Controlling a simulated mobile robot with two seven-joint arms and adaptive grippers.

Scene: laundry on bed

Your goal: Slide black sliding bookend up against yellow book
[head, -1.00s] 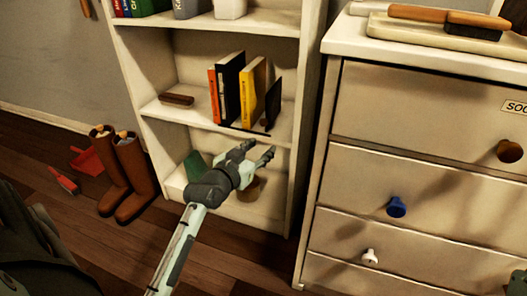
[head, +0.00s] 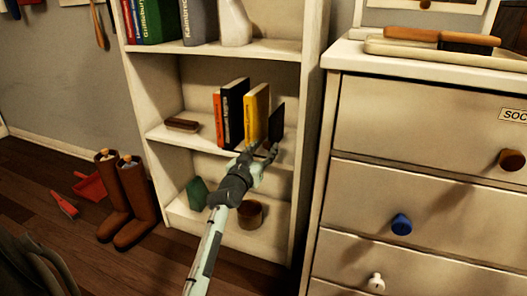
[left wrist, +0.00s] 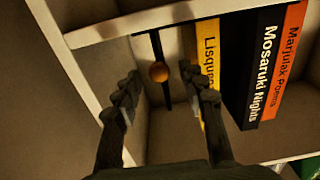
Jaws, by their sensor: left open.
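The black sliding bookend (head: 277,122) stands upright on the middle shelf, right of the yellow book (head: 256,112), with a gap between them. In the left wrist view the bookend (left wrist: 163,95) is a thin dark upright with a round orange-brown knob (left wrist: 159,72). The yellow book (left wrist: 208,65) is right of it there. My left gripper (head: 261,154) is open in front of the lower part of the bookend and yellow book. In the left wrist view its fingers (left wrist: 158,92) lie either side of the bookend and knob; contact cannot be told. My right gripper is not seen.
A black book (head: 234,112) and an orange book (head: 219,118) stand left of the yellow one. A brown brush (head: 182,125) lies farther left on the shelf. The bookcase's right side panel (head: 309,130) is close beside the bookend. A white dresser (head: 420,110) stands to the right.

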